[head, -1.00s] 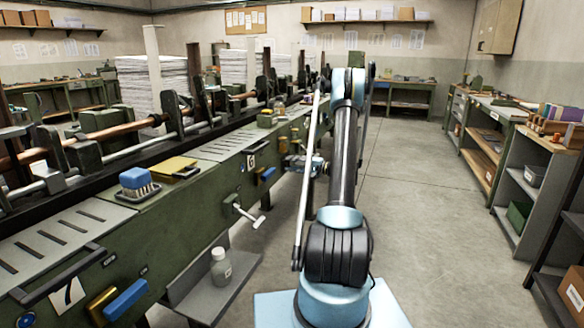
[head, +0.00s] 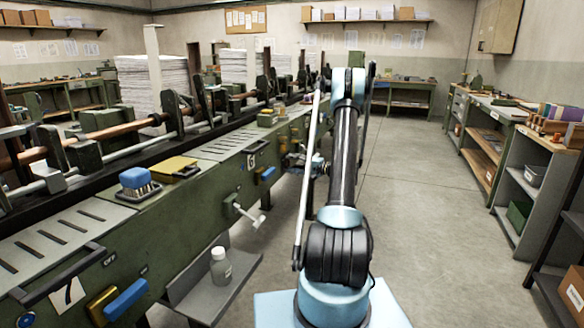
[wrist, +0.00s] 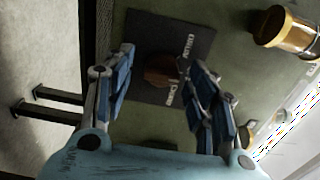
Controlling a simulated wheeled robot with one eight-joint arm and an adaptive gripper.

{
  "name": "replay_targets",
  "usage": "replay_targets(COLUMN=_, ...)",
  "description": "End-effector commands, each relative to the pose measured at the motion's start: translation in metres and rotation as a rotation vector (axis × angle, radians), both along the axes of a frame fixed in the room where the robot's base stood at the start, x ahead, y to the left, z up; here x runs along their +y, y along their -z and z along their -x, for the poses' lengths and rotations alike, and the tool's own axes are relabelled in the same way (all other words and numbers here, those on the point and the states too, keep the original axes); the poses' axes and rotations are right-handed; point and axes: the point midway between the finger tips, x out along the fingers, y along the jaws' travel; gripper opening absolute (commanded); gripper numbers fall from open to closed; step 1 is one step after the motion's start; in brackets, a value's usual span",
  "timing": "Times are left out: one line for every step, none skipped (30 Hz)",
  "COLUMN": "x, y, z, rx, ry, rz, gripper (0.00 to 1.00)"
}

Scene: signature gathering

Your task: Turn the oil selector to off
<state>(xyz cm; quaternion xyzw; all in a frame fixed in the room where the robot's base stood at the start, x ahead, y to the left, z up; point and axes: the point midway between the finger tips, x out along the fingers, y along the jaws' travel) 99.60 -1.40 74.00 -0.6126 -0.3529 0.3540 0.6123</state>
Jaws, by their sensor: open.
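The oil selector is a reddish-brown knob (wrist: 160,71) on a dark square plate (wrist: 197,38) with white lettering, in the wrist view. The plate is fixed to a green machine panel. A pale pointer mark shows at the knob's right side. The lettering is sideways and too small to read surely. My gripper (wrist: 158,64) is open, with one blue-padded finger left of the knob and one right of it. Gaps show between knob and fingers; I cannot tell the depth. In the head view my gripper (head: 312,165) is beside the machine, mostly behind my arm, and the knob is hidden.
A brass cylinder (wrist: 284,28) sticks out of the panel at upper right in the wrist view. The long green machine (head: 215,190) runs along the left, with a T-handle (head: 250,214) and a bottle (head: 220,267) on a low shelf. The floor (head: 425,200) at right is clear.

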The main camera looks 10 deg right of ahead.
Motion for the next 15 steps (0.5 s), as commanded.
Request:
replay_targets(x=0.0, y=0.0, z=0.0, rx=0.0, ry=0.0, rz=0.0, gripper=0.52)
replay_targets(x=-0.001, y=0.0, z=0.0, rx=0.0, ry=0.0, rz=0.0, gripper=0.52)
replay_targets(x=-0.002, y=0.0, z=0.001, rx=0.0, ry=0.001, rz=0.0, gripper=0.52)
replay_targets(x=-0.004, y=0.0, z=0.002, rx=0.0, ry=0.001, rz=0.0, gripper=0.52)
replay_targets(x=-0.006, y=0.0, z=0.003, rx=0.0, ry=0.002, rz=0.0, gripper=0.52)
replay_targets(x=-0.009, y=0.0, z=0.004, rx=-0.001, ry=0.002, rz=-0.001, gripper=0.52)
replay_targets(x=-0.012, y=0.0, z=0.006, rx=0.0, ry=0.002, rz=0.0, gripper=0.52)
replay_targets(x=-0.016, y=0.0, z=0.008, rx=0.0, ry=0.002, rz=0.0, gripper=0.52)
replay_targets(x=-0.022, y=0.0, z=0.012, rx=0.0, ry=0.003, rz=0.0, gripper=0.52)
replay_targets(x=-0.026, y=0.0, z=0.014, rx=0.0, ry=0.003, rz=0.0, gripper=0.52)
replay_targets(x=-0.031, y=0.0, z=0.017, rx=0.0, ry=0.004, rz=0.0, gripper=0.52)
replay_targets(x=-0.038, y=0.0, z=0.021, rx=0.0, ry=0.003, rz=0.0, gripper=0.52)
replay_targets(x=-0.044, y=0.0, z=0.024, rx=0.0, ry=0.004, rz=0.0, gripper=0.52)
replay_targets(x=-0.049, y=0.0, z=0.027, rx=0.0, ry=0.004, rz=0.0, gripper=0.52)
replay_targets(x=-0.055, y=0.0, z=0.031, rx=0.001, ry=0.003, rz=0.0, gripper=0.52)
